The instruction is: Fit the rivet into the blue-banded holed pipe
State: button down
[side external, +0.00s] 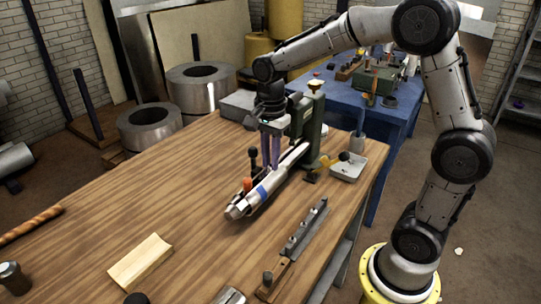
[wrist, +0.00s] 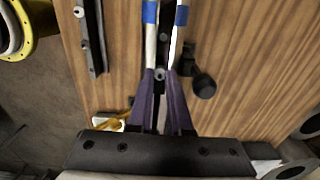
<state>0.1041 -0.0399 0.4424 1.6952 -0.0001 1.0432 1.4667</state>
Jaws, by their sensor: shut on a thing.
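The blue-banded pipe (side external: 263,192) lies along a dark holder on the wooden table. In the wrist view, its pale sides with blue bands (wrist: 150,12) show either side of a dark strip. My gripper (side external: 270,167) points down over the pipe, with its purple fingers close to it. In the wrist view, my gripper (wrist: 160,72) is nearly closed around a small grey piece, which appears to be the rivet (wrist: 160,76). The fingers hide most of it. I cannot see the pipe's hole clearly, or whether the rivet touches it.
A black-knobbed clamp (side external: 253,154) stands beside the pipe; its knob (wrist: 204,87) is close to my fingers. A green machine (side external: 312,125) stands behind. A rail with pegs (side external: 305,232) and a grey tray (side external: 348,168) lie to the right. The left tabletop is mostly clear.

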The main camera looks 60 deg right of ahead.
jog(key=shift+f, duration=0.2)
dwell(0.6)
jog(key=c, duration=0.8)
grip_release()
jog(key=shift+o, duration=0.2)
jog(key=shift+r, duration=0.15)
notch_tip(320, 180, up, 14)
jog(key=shift+f, duration=0.2)
